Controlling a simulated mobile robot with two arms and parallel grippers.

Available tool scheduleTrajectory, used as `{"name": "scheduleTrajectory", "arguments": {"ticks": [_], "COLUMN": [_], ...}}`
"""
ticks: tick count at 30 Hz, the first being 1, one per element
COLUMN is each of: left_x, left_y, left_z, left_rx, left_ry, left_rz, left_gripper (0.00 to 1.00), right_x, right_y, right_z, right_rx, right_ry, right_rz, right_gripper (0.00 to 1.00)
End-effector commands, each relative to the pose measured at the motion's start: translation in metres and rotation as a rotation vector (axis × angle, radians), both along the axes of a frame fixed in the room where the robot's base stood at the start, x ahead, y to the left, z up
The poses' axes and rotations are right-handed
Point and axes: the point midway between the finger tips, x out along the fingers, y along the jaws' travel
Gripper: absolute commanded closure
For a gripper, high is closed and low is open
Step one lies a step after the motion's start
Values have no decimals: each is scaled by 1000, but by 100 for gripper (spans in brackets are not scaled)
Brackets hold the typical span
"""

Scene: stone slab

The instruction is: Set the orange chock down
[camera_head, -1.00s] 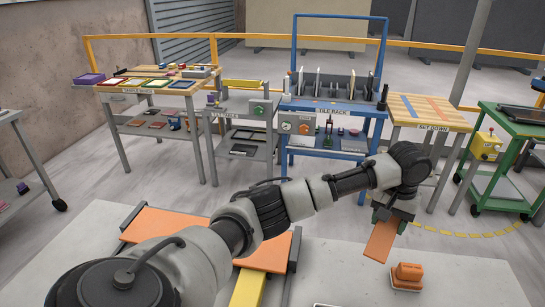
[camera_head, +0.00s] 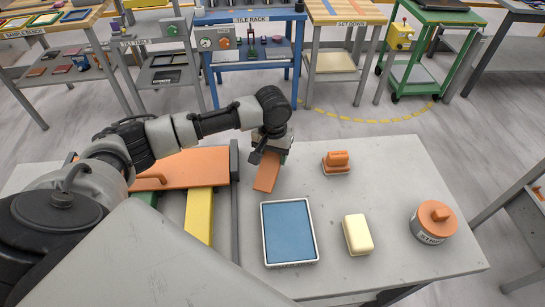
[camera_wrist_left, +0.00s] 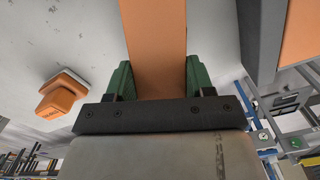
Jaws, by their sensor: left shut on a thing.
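The orange chock (camera_head: 265,174) is a flat, plain orange block. My left gripper (camera_head: 269,152) is shut on its upper end, and the chock hangs tilted over the grey slab (camera_head: 390,175). I cannot tell whether its lower end touches the slab. In the left wrist view the chock (camera_wrist_left: 157,40) sits between the two green fingers of the gripper (camera_wrist_left: 157,80), and its far end runs out of the picture. My right gripper is not in view.
An orange handled block (camera_head: 336,161), a blue tray (camera_head: 288,232), a cream block (camera_head: 357,234) and an orange-lidded round pot (camera_head: 433,221) stand on the slab. A larger orange plate (camera_head: 190,168) and a yellow bar (camera_head: 199,213) lie left. Clear slab shows right of the gripper.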

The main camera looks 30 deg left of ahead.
Motion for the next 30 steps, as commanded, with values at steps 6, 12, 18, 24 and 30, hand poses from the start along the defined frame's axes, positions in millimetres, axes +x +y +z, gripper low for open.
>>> {"name": "scheduleTrajectory", "arguments": {"ticks": [6, 12, 18, 24, 30], "left_x": [0, 0, 0, 0, 0], "left_y": [0, 0, 0, 0, 0], "left_z": [-24, -24, -26, -26, -25], "left_rx": [0, 1, 1, 1, 1], "left_ry": [2, 0, 0, 0, 0], "left_rz": [0, -1, -1, -1, -1], "left_gripper": [73, 73, 38, 22, 22], "right_x": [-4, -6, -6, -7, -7], "right_y": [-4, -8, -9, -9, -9], "right_z": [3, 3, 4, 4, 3], "right_rx": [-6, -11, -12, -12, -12], "right_ry": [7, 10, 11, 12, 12], "right_rz": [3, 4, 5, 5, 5], "right_gripper": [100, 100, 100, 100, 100]}}
